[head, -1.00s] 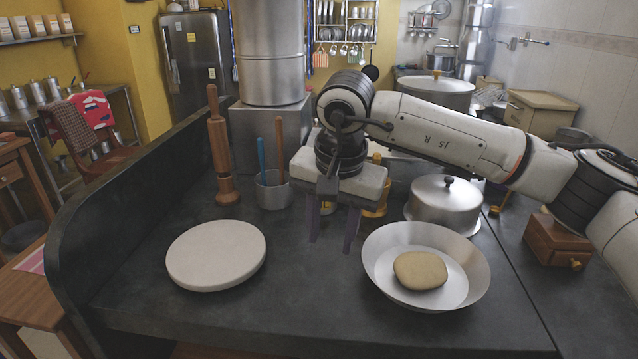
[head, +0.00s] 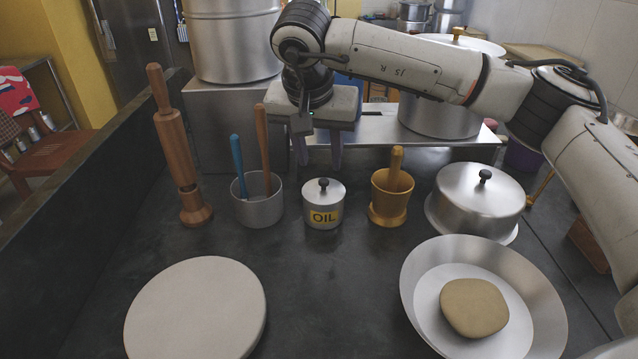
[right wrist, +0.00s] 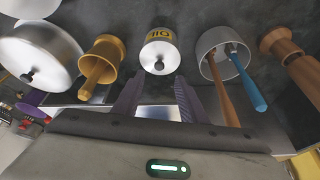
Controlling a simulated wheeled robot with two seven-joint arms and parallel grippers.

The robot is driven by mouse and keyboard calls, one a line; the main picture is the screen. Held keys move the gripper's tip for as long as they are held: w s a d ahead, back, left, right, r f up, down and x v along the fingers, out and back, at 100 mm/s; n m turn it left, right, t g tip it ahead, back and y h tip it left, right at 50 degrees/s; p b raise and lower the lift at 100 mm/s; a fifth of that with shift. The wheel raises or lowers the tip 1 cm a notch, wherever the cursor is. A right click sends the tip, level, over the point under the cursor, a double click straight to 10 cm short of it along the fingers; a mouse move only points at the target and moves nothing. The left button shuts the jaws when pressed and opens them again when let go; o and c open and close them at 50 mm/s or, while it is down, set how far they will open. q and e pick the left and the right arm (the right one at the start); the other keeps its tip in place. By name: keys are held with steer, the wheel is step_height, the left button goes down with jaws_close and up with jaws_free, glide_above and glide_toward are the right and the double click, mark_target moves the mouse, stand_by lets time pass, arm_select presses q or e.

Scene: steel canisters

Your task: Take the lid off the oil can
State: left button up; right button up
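The oil can (head: 323,214) is a small steel canister with a yellow OIL label. It stands upright on the dark counter. Its lid (head: 324,188), with a dark knob, sits on top. The can also shows in the right wrist view (right wrist: 160,38), with the lid (right wrist: 159,56) facing the camera. My right gripper (head: 319,165) is open and empty, its fingertips apart behind and above the can in the head view. In the right wrist view the two fingers (right wrist: 156,93) spread below the lid knob, not touching it. My left gripper is not in view.
A steel cup (head: 258,212) with a blue-handled and a wooden tool stands left of the can. A brass mortar with pestle (head: 390,205) stands close on the right. A lidded pot (head: 478,205), dough dish (head: 420,265), round board (head: 195,310) and wooden rolling-pin stand (head: 178,150) surround it.

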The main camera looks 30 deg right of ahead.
mark_target(324, 180)
steer(key=x, duration=0.7)
steer(key=shift+s+d, duration=0.1)
jaws_close()
